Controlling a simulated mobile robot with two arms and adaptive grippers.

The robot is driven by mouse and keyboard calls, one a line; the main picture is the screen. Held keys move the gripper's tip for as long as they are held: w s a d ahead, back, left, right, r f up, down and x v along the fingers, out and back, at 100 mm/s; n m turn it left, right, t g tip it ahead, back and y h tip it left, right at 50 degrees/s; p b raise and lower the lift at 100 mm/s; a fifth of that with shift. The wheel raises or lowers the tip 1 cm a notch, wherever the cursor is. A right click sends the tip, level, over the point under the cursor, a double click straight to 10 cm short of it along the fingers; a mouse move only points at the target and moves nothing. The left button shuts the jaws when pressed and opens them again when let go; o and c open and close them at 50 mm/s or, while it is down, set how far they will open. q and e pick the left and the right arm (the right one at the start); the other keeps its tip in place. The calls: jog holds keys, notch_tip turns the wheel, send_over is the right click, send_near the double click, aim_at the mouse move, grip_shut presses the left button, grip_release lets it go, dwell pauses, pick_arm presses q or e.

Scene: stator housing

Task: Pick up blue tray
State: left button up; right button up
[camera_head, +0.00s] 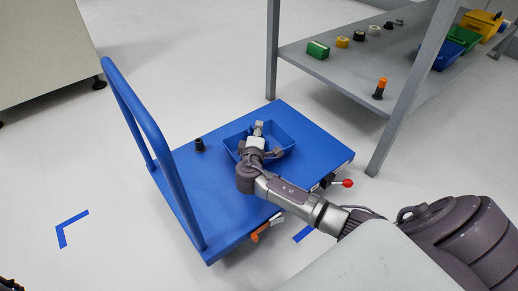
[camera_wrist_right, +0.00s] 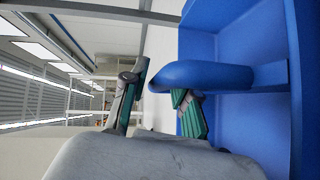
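The blue tray (camera_head: 284,137) sits on the flat blue cart deck, towards its right side. My right gripper (camera_head: 264,138) is over the tray and hides part of its inside. In the right wrist view, the two green-padded fingers (camera_wrist_right: 160,88) stand apart, so the gripper is open.
The blue cart (camera_head: 180,185) has a tall blue handle (camera_head: 150,125) on its left. A small black part (camera_head: 199,145) stands left of the tray. A grey shelf (camera_head: 340,70) with several small parts and bins is at the upper right. Open floor lies left of the cart.

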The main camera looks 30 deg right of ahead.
grip_shut()
jog(key=shift+r, duration=0.15)
